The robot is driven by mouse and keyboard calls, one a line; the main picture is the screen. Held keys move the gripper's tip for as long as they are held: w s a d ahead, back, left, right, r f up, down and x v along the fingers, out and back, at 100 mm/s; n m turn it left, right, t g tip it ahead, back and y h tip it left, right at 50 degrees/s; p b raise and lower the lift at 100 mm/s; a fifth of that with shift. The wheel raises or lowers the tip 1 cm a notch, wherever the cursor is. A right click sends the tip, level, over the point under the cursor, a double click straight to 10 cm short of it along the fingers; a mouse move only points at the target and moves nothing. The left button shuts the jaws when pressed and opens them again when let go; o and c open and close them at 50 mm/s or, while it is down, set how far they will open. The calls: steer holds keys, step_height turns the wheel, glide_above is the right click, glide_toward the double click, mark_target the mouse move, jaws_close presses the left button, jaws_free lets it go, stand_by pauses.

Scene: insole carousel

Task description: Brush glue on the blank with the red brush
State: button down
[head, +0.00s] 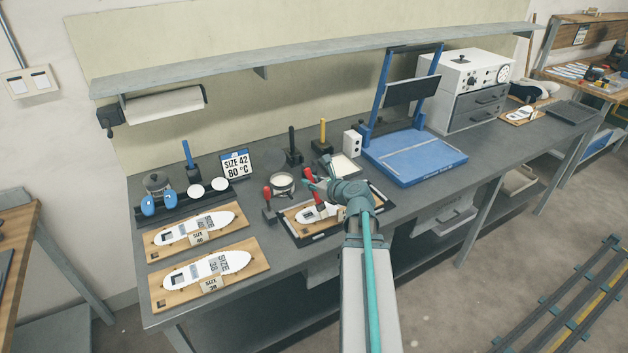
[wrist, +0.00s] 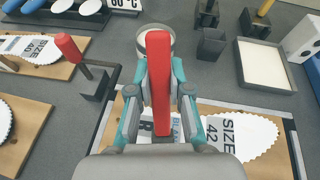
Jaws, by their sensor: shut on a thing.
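My gripper (wrist: 159,112) is shut on the upright red handle of the red brush (wrist: 160,75). In the head view the red brush (head: 309,190) stands over the board at the bench's front middle. The white blank (wrist: 248,137), marked 42 SIZE, lies on that wooden board below my gripper; it also shows in the head view (head: 312,215), partly covered by the gripper. The brush's lower end is hidden behind my gripper, so I cannot tell whether it touches the blank. A round pot (head: 283,182) stands just behind the board, partly hidden by the handle in the wrist view.
Another red-handled tool (wrist: 68,47) stands in a dark holder left of the board. Empty dark holder (wrist: 211,43) and a white-filled tray (wrist: 249,65) lie behind. Two boards with white blanks (head: 215,268) lie left. A blue press (head: 415,158) stands right.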

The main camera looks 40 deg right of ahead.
mark_target(308, 171)
steer(key=shift+a+r, duration=0.2)
steer(key=shift+a, duration=0.2)
step_height(308, 171, up, 3)
steer(key=shift+r+p, duration=0.2)
steer(key=shift+p, duration=0.9)
steer(key=shift+d+r+p, duration=0.1)
steer(key=shift+r+p, duration=0.1)
steer(key=shift+p, duration=0.15)
step_height(308, 171, up, 4)
steer(key=p, duration=0.4)
steer(key=shift+r, duration=0.25)
